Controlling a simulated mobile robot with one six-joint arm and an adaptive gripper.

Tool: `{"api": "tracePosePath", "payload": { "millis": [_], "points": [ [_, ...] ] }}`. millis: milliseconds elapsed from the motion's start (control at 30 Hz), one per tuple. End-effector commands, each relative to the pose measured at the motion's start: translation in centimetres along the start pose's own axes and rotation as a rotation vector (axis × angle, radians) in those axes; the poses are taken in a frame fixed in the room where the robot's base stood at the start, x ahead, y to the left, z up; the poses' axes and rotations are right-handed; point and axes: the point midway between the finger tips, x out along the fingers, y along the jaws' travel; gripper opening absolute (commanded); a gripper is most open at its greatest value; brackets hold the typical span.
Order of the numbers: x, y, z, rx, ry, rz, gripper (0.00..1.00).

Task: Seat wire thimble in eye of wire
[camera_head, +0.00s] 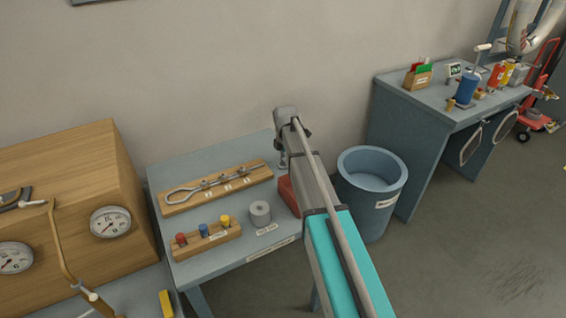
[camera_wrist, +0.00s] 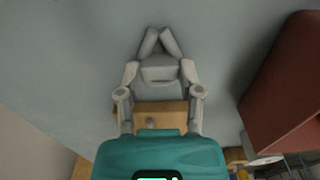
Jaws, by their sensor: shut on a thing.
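The wire eye (camera_head: 183,193) is a grey teardrop loop at the left end of a wire rope, lying on a wooden board (camera_head: 232,179) with several clamps along it. My gripper (camera_head: 282,162) points down over the table, right of the board's right end and well apart from the eye. In the wrist view its fingertips (camera_wrist: 161,42) come together at the top. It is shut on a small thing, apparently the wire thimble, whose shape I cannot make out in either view.
A red box (camera_head: 288,196) stands close to my gripper and also shows in the wrist view (camera_wrist: 290,85). A grey tape roll (camera_head: 260,212) and a wooden rack (camera_head: 208,241) with coloured pegs are nearer. A blue bin (camera_head: 371,190) stands right; a wooden gauge box (camera_head: 70,190) stands left.

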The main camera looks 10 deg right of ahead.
Motion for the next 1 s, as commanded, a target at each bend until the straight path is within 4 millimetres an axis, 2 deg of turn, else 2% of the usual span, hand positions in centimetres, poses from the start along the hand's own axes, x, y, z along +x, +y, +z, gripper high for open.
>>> {"api": "tracePosePath", "payload": {
  "millis": [267, 600, 1000],
  "points": [
    [-0.8, 0.0, 0.0, 0.000, 0.000, 0.000, 0.00],
    [-3.6, 0.0, 0.0, 0.000, 0.000, 0.000, 0.00],
    [-8.2, -4.0, -1.1, 0.000, 0.000, 0.000, 0.00]
  ]
}}
